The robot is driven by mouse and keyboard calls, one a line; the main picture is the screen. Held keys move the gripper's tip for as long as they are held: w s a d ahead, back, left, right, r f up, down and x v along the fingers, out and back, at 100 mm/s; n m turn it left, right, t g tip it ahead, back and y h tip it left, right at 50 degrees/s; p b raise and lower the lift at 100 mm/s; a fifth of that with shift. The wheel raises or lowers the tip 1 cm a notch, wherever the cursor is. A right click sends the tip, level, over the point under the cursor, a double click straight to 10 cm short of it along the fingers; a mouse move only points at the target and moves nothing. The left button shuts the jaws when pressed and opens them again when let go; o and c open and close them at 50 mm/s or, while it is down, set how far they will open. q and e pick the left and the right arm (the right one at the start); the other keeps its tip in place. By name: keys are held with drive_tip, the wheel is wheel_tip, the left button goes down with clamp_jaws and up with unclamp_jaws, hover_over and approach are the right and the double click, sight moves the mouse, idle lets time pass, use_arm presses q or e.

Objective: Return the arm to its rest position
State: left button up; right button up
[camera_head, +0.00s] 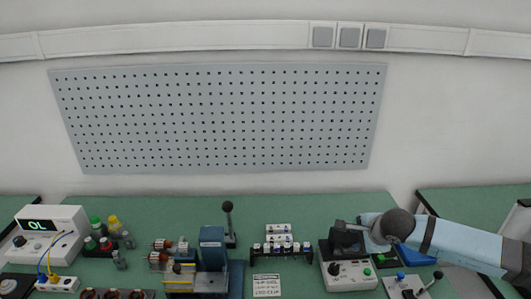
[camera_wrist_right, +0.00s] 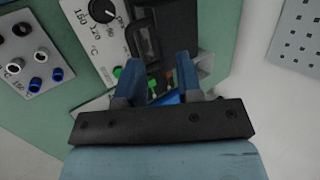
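My right arm (camera_head: 460,243), light blue with a dark grey joint, comes in from the right over the bench's right part. In the right wrist view, the two blue-grey fingers of my right gripper (camera_wrist_right: 158,72) stand apart, with nothing held between them. They hang over the edge of a white device with a dial, a dark slot, and green and red parts. In the head view I cannot make out the fingertips clearly beside this device (camera_head: 347,277). My left arm and left gripper are not in view.
A white meter (camera_head: 45,225) reading OL, bottles (camera_head: 113,222), a blue press (camera_head: 212,250) with an upright lever and a terminal row (camera_head: 281,249) stand along the green bench. A small lever box (camera_head: 408,287) stands at the right. A pegboard (camera_head: 225,115) hangs behind.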

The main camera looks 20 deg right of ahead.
drive_tip(key=s+a+m+t+y+p, duration=0.1)
drive_tip(key=s+a+m+y, duration=0.25)
drive_tip(key=a+m, duration=0.35)
drive_tip(key=s+a+r+m+t+y+p, duration=0.1)
drive_tip(key=s+a+m+y, duration=0.3)
drive_tip(key=a, duration=0.5)
drive_tip(key=s+a+m+t+y+p, duration=0.1)
drive_tip(key=s+a+m+y+p, duration=0.15)
drive_tip(key=a+m+y, duration=0.45)
drive_tip(key=s+d+f+m+h+p, duration=0.1)
drive_tip(key=s+f+m+h, duration=0.5)
drive_tip(key=m, duration=0.9)
drive_tip(key=s+d+f+m+h+p, duration=0.1)
drive_tip(key=s+f+m+h, duration=0.5)
drive_tip(key=m, duration=1)
drive_tip(key=shift+s+d+f+t, duration=0.2)
drive_tip(key=shift+s+f+t, duration=0.15)
drive_tip(key=shift+s, duration=0.35)
